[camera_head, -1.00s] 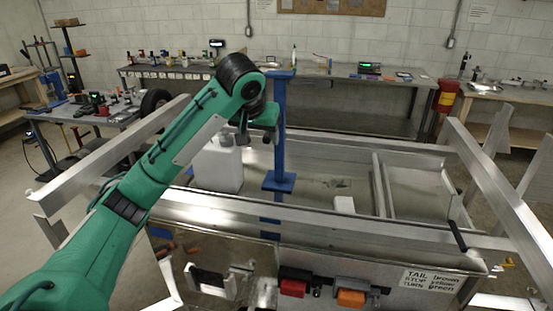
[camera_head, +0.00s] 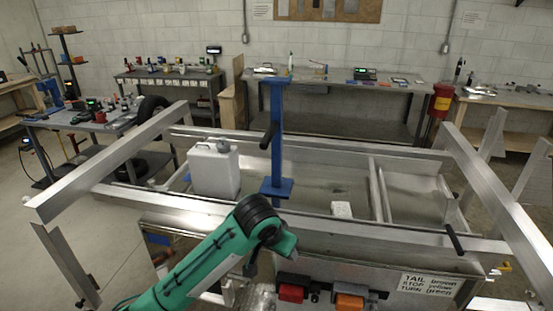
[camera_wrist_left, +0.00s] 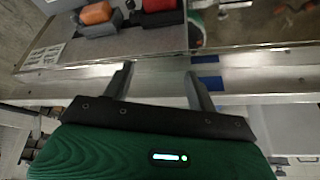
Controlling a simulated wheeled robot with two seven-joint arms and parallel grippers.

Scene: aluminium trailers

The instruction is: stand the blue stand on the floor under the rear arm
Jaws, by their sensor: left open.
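The blue stand (camera_head: 278,120) is upright in the head view, with a flat top, a black handle on its left side and a flat blue plate low on its post. My left gripper (camera_wrist_left: 157,78) is open and empty over the near rail, fingers apart. In the head view its arm reaches low in front of the trailer. I cannot tell which part is the rear arm.
A white jug (camera_head: 214,172) stands inside the trailer frame, left of the stand. Red (camera_head: 291,292) and orange (camera_head: 349,302) lamps and a label plate (camera_head: 429,284) are on the tail. Side rails slant up on both sides. Benches line the back wall.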

